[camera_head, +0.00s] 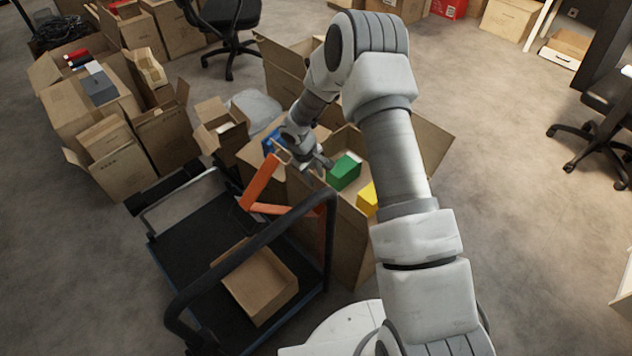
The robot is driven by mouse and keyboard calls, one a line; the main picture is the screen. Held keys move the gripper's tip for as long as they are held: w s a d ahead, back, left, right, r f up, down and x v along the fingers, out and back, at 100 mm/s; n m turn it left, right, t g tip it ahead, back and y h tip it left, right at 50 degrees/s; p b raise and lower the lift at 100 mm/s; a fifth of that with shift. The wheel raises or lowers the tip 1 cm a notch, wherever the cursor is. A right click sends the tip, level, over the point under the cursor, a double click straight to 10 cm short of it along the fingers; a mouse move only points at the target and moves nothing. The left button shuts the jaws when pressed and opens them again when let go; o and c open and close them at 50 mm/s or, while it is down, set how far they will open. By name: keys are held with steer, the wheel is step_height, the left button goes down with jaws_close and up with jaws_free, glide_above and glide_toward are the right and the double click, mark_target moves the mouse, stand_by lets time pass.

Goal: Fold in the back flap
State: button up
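An open brown carton (345,239) stands in the middle, partly hidden behind my arm. Inside it are a green box (344,171) and a yellow box (367,199). One flap (435,143) sticks out at its right, beyond my forearm. A tall cardboard panel (285,68) stands behind; I cannot tell whether it is a flap of this carton or another carton. My gripper (318,162) is over the carton's left back part, next to the green box. It is small and partly hidden, so its finger opening and any contact with a flap cannot be made out.
A dark platform cart (190,241) with a black handle stands at front left, carrying a small carton (262,285). An orange angled bar (262,183) rises close to my gripper. Several open cartons (75,112) fill the left.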

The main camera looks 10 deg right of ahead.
steer(key=shift+x, duration=1.3)
jaws_close()
stand_by(0.5)
